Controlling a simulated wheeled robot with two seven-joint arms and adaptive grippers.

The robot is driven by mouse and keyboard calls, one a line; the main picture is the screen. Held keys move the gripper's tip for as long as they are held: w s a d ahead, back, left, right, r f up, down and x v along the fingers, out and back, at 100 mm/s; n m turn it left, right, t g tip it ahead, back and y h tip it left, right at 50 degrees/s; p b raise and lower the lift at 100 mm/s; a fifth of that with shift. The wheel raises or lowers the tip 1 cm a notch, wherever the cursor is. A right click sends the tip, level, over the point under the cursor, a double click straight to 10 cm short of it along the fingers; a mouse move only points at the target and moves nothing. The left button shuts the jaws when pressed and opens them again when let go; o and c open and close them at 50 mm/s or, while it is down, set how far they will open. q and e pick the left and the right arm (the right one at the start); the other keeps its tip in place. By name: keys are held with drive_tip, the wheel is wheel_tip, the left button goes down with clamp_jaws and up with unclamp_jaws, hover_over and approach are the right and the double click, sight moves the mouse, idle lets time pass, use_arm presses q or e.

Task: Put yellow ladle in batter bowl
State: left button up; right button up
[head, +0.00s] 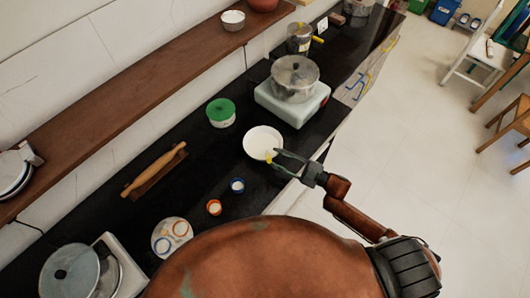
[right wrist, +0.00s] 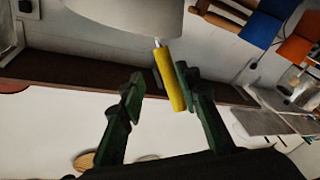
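The white bowl (head: 263,137) stands on the black counter, just beyond my right gripper (head: 277,161). The yellow ladle handle (head: 268,157) shows as a small patch at the bowl's near rim, by the fingertips. In the right wrist view, the yellow handle (right wrist: 170,80) lies at the right finger of my right gripper (right wrist: 159,75), with a clear gap to the left finger. That gripper is open. The handle's far end meets a pale rounded surface, likely the bowl (right wrist: 125,14); the ladle's head is hidden. My left gripper is not in view.
A pot (head: 295,78) sits on a white stove (head: 291,104) behind the bowl. A green-lidded container (head: 221,111), a rolling pin (head: 154,170) and small cups (head: 237,185) stand to the left. Dark counter is free between them. Another lidded pot (head: 69,275) is at lower left.

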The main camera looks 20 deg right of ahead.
drive_tip(key=shift+v, duration=1)
drive_tip(key=o, duration=1.9)
drive_tip(key=v, duration=1.2)
